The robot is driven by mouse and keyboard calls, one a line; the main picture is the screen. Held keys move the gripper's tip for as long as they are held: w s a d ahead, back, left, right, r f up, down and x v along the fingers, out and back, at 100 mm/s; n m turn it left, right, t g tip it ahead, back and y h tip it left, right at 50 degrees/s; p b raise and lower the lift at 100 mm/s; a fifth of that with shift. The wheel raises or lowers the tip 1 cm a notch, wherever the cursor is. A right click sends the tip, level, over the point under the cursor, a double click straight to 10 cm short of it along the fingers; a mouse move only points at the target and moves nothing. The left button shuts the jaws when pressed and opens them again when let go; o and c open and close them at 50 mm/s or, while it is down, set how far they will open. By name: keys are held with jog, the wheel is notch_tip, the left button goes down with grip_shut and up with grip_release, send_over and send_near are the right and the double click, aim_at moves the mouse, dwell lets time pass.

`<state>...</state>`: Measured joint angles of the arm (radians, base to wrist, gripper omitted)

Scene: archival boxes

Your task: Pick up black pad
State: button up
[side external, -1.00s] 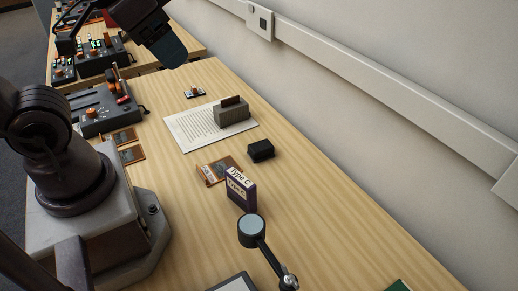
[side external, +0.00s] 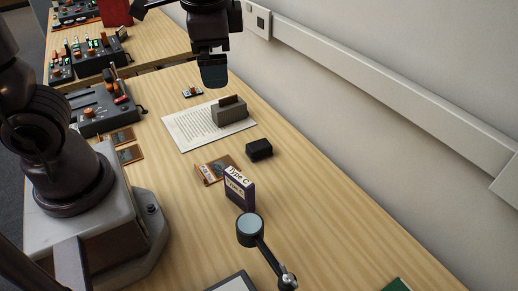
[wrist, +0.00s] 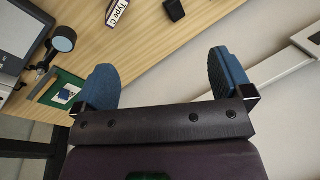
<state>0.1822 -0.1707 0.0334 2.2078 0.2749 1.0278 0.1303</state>
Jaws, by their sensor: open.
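The black pad (side external: 259,149) is a small dark block lying on the wooden table, right of the middle, in the side view. In the wrist view the black pad (wrist: 175,10) shows at the top edge, between and beyond the fingers. My gripper (side external: 214,76) hangs above the far part of the table, beyond the pad and well apart from it. In the wrist view my gripper (wrist: 160,80) has its two blue fingers wide apart with nothing between them.
A Type C box (side external: 240,188) stands near the pad, beside a brown card (side external: 214,169). A grey block with a slot (side external: 229,112) sits on a printed sheet (side external: 190,133). A round-headed stand (side external: 250,230) is at the front. A wall with a rail (side external: 380,95) borders the right side.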

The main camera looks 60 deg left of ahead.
jog(key=w+d+f+m+g+y, duration=0.3)
jog(key=w+f+m+y, duration=0.25)
jog(key=w+f, duration=0.5)
jog(key=m+t+y, duration=0.2)
jog(key=m+y, duration=0.3)
jog(key=m, duration=0.3)
send_near(263, 149)
jog(key=shift+s+d+r, duration=0.15)
jog(key=shift+s+d, duration=0.05)
jog(key=shift+d, duration=0.25)
jog(key=shift+s+d+r, duration=0.15)
jog(key=shift+d, duration=0.35)
jog(key=shift+f+m+t+y, duration=0.25)
jog(key=shift+f+t, duration=0.05)
jog(key=shift+f, duration=0.05)
jog(key=x, duration=1.3)
jog(key=shift+a+r, duration=0.1)
jog(key=c, duration=1)
